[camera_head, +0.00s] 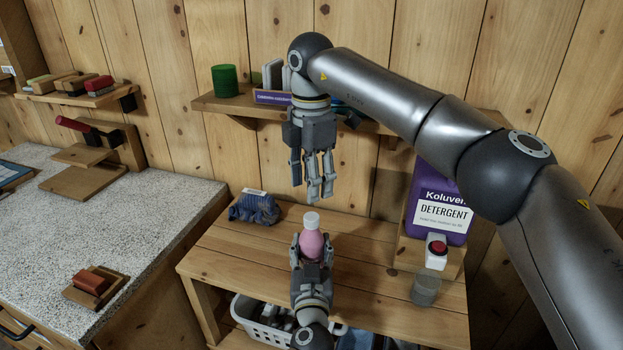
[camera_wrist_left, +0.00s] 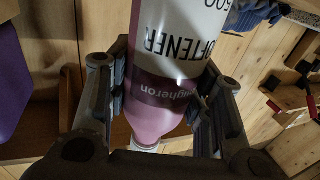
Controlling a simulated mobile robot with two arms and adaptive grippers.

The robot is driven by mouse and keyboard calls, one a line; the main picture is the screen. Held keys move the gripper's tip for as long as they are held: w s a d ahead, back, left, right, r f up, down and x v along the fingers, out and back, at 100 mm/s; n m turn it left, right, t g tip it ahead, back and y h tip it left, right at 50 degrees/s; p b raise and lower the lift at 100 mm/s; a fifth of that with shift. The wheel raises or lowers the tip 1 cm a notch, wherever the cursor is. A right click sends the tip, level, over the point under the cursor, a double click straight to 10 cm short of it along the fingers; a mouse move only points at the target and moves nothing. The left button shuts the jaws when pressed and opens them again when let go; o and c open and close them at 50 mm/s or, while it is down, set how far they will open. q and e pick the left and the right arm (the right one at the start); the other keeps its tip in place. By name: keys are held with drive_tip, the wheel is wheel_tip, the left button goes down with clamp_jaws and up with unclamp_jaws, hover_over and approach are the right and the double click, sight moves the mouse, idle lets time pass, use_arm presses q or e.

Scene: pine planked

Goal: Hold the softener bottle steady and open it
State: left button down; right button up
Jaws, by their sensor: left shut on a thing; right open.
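The softener bottle (camera_head: 312,240) is pink with a white cap (camera_head: 312,220) and stands upright on the wooden bench. My left gripper (camera_head: 312,254) is shut around its body from the front. In the left wrist view the bottle (camera_wrist_left: 158,108) lies between the fingers (camera_wrist_left: 160,100), its "SOFTENER" label readable and part of the white cap at the picture's lower edge. My right gripper (camera_head: 312,186) is open and empty, pointing down above the cap, with a gap between them. The far side of the bottle is hidden.
On the wooden bench (camera_head: 230,262) a blue cloth bundle (camera_head: 255,208) lies behind left. A wall shelf with a green cylinder (camera_head: 225,80) is behind my right gripper.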

sight(311, 217)
drive_tip(key=m, duration=0.5)
drive_tip(key=shift+f, duration=4.05)
